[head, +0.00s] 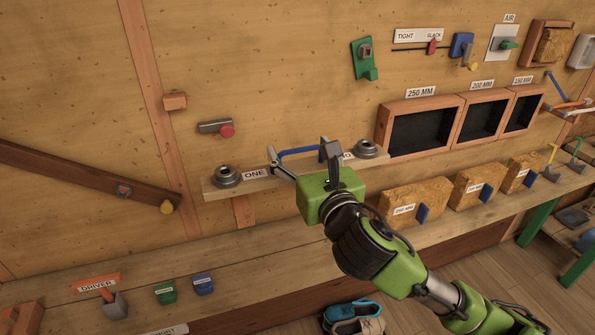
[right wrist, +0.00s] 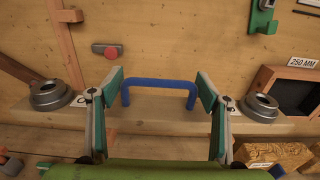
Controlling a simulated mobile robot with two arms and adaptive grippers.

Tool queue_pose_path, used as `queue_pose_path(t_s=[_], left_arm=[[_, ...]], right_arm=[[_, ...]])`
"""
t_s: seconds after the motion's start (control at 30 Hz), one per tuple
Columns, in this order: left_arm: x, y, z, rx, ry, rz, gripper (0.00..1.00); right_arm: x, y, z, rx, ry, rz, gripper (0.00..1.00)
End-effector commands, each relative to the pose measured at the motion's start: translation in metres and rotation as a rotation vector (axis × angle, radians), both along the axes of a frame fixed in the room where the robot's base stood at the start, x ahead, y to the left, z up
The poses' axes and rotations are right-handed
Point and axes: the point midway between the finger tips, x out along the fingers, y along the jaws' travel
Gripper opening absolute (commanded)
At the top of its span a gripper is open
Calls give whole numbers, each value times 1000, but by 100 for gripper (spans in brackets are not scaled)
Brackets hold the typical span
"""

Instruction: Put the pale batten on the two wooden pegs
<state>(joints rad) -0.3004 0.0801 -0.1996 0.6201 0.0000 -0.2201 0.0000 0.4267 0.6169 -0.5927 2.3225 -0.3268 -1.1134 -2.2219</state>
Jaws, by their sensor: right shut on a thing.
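The pale batten (head: 210,190) lies roughly level in front of the insulated wall. It carries a blue handle (right wrist: 160,83), a grey ring fitting (head: 227,175) near its left end, another (head: 365,149) near its right end, and a label reading ONE. My right gripper (head: 298,153) is shut on the blue handle, with a finger at each end of it. A wooden peg (head: 175,101) sticks out from the stud, above and left of the batten. A second peg is not clearly visible. A short wooden piece (head: 243,211) shows just below the batten. My left gripper is not in view.
A long wooden bench (head: 150,255) runs below, with a red DRIVER holder (head: 96,284) and small green and blue boxes. Insulation blocks (head: 414,199) sit on its right part. Framed openings (head: 421,130) are right of the batten. A red-ended switch (head: 217,128) is above it.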

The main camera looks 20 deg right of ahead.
Motion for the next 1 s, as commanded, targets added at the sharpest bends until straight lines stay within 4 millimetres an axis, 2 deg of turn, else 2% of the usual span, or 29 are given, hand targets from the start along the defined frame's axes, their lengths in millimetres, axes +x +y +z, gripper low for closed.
queue_pose_path(t_s=[0.03, 0.2, 0.3, 0.4, 0.7, 0.87, 1.0], left_arm=[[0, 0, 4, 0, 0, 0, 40], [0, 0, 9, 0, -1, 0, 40], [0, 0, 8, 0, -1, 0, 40], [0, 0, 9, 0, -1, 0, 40], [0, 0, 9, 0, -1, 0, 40], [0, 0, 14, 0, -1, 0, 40], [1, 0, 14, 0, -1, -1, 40]], right_arm=[[13, -4, -4, 0, 1, -4, 39], [51, -13, -21, 1, 0, -3, 39], [66, -17, -45, 2, 3, -2, 39], [79, -20, -60, 2, -1, -1, 39], [97, -24, -83, 1, -1, 0, 39], [95, -23, -106, 4, 0, 0, 39], [95, -23, -110, 0, -5, 1, 39]])
